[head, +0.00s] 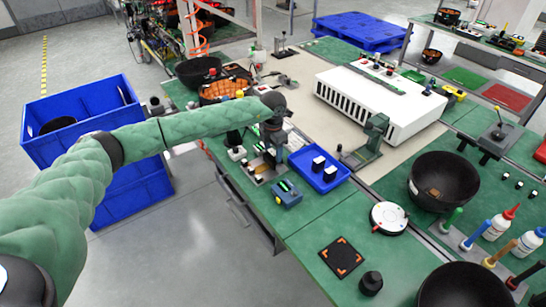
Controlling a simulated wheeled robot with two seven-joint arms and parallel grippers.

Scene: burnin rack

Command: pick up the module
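Two small black blocks with white sides, which may be modules, sit in a shallow blue tray (340,180) near the table's front edge. One block (318,163) is farther back and the other (330,174) is nearer. My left arm, in a green sleeve, reaches in from the left. Its dark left gripper (272,147) points down just left of the blue tray, over a cluster of small fixtures. The fingertips are small and mixed with dark parts behind them, so I cannot tell their opening or whether they hold anything. My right gripper is not in view.
A green clamp stand (370,140) is to the right. Black bowls (443,180), a round white dial (389,217) and bottles occupy the right side.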

